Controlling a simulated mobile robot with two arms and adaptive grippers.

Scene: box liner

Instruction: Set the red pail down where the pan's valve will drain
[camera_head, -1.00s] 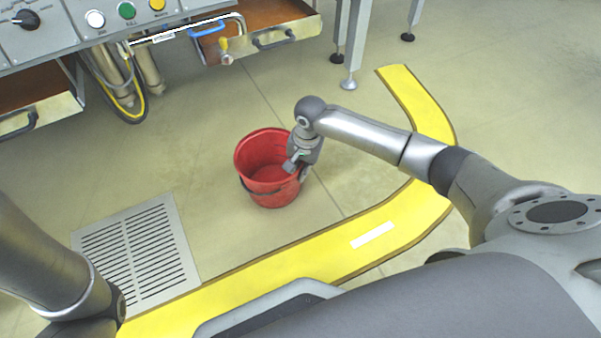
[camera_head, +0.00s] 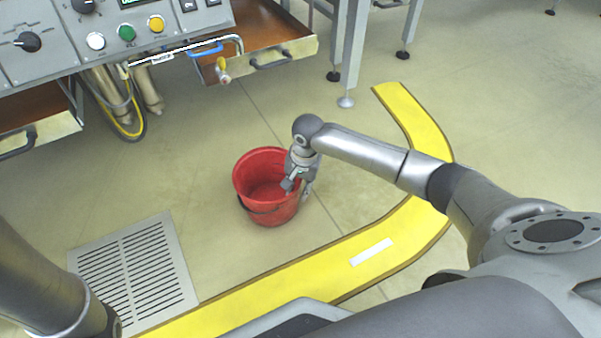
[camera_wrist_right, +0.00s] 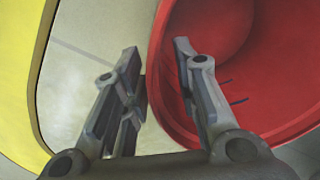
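The red pail (camera_head: 250,203) appears to stand upright on the floor in the middle of the head view, with a dark bail handle against its side. My right gripper (camera_head: 296,185) is at the pail's right rim. In the right wrist view its fingers (camera_wrist_right: 158,60) are apart, one outside the pail (camera_wrist_right: 262,75) and one inside, with the rim between them and a gap beside the outer finger. A brown-floored pan (camera_head: 262,37) juts from the machine, with a yellow-handled valve (camera_head: 222,66) at its front left corner. My left gripper is out of view.
A slotted floor grate (camera_head: 135,270) lies left of the pail. Yellow floor marking (camera_head: 330,258) curves in front and to the right. Grey machine legs (camera_head: 353,55) stand behind. Hoses and pipes (camera_head: 125,95) hang under the control panel. Floor between pail and pan is clear.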

